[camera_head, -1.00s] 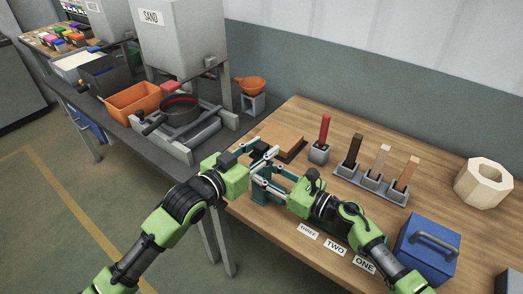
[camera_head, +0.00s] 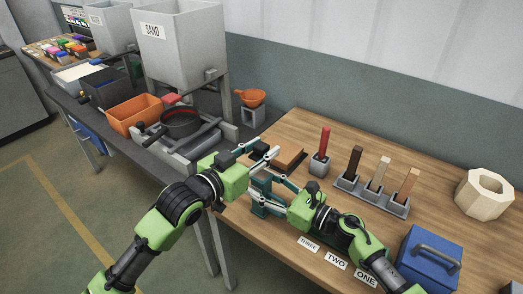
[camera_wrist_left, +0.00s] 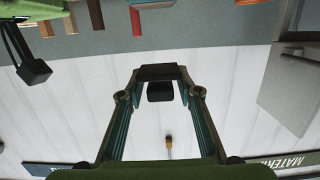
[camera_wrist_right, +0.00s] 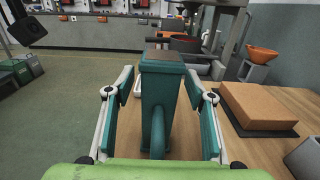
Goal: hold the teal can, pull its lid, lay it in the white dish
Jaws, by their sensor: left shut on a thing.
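The teal can (camera_wrist_right: 162,85) stands on the wooden table in the right wrist view, with a handle facing the camera and a dark brown top. My right gripper (camera_wrist_right: 160,90) is open around it; narrow gaps show beside the can. My left gripper (camera_wrist_left: 160,80) is shut on a dark piece, apparently the lid (camera_wrist_left: 160,72). In the head view my left gripper (camera_head: 272,153) is above and beyond my right gripper (camera_head: 261,193). The can is mostly hidden there.
The brown block (camera_wrist_right: 272,106) lies on a dark base just right of the can. A red stick (camera_head: 324,141) in a grey holder, a grey rack (camera_head: 371,194) of sticks, a blue box (camera_head: 428,262) and a pale ring (camera_head: 484,191) occupy the table.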

